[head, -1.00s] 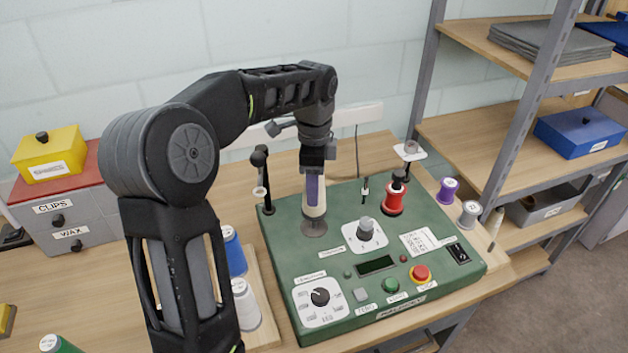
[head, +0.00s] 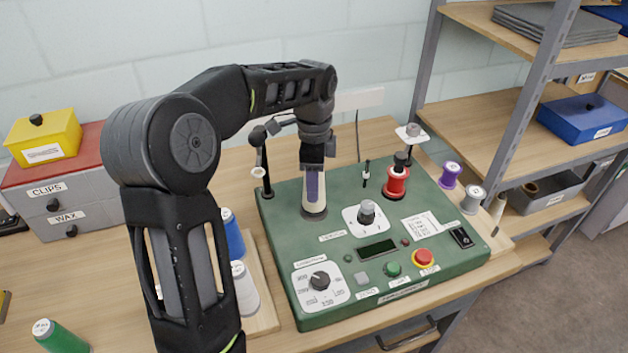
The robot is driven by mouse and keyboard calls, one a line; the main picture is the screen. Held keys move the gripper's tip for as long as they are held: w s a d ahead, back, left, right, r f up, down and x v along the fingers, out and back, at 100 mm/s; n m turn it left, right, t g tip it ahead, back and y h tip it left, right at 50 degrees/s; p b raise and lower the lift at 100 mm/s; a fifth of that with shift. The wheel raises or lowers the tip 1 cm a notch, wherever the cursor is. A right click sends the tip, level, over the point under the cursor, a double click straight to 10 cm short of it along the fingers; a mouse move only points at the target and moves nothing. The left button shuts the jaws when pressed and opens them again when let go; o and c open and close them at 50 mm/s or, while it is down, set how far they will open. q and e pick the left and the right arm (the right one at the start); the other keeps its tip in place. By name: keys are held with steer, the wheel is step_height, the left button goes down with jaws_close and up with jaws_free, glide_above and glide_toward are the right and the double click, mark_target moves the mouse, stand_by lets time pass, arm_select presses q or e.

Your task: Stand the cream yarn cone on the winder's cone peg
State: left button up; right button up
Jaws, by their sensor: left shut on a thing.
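The cream yarn cone (head: 308,203) is upright in my left gripper (head: 315,188), which points straight down and is shut on it. The gripper's fingers cover much of the cone. The cone's lower end is at a round grey disc (head: 315,216) on the back left of the green winder (head: 290,250). The cone peg itself is not visible, and I cannot tell whether the cone's base touches the disc. My right gripper is not in view.
A black post with a guide (head: 262,170) stands left of the cone. A red spool (head: 396,182) and a small thin post (head: 366,173) stand to its right. A knob (head: 367,208) is in front. Blue (head: 232,235) and white (head: 243,290) cones stand left of the winder.

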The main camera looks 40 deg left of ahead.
arm_select(q)
steer(key=shift+f+b, duration=0.45)
steer(key=shift+f, duration=0.25)
steer(key=o, duration=1.5)
steer(key=shift+c, duration=0.2)
step_height(320, 180, up, 8)
steer(key=shift+f, duration=0.1)
